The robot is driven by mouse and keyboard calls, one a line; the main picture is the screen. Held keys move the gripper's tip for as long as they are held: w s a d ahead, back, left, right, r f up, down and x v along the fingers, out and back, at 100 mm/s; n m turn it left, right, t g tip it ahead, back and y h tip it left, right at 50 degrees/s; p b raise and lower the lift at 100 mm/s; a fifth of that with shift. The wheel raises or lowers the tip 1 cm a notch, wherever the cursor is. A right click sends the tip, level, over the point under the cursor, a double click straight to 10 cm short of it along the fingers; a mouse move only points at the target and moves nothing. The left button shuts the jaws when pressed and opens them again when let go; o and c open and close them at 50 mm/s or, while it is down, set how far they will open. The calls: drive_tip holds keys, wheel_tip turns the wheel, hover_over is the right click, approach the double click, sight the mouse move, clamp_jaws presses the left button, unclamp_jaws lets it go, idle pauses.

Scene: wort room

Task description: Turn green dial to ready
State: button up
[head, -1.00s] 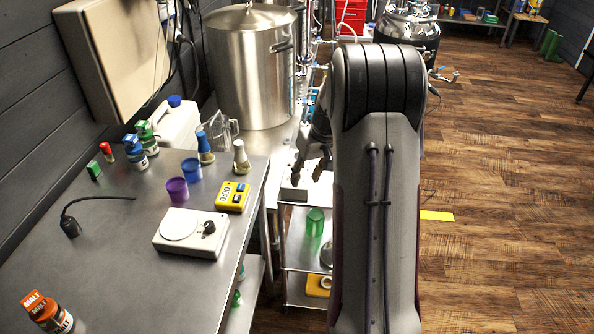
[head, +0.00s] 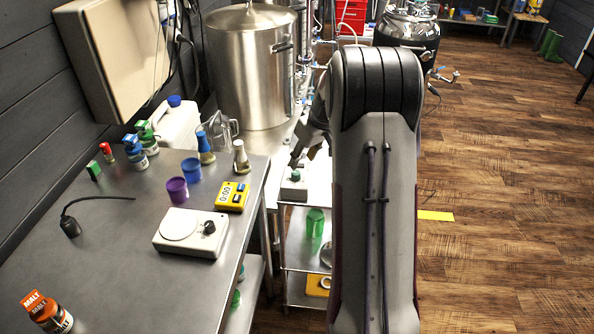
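The dial's pointer and any marks are too small to read. My gripper (head: 296,160) is just above the dial, pointing down and partly hidden by my own arm. I cannot tell whether it touches the dial or how far its fingers are apart.
The steel table (head: 120,265) at left holds a white scale (head: 190,233) with a black knob, a yellow timer (head: 232,196), cups, flasks and bottles. A large steel kettle (head: 250,70) stands behind. A green cup (head: 315,222) is on the cart below.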

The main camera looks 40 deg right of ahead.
sight(296, 173)
drive_tip(key=shift+x, duration=3.85)
clamp_jaws()
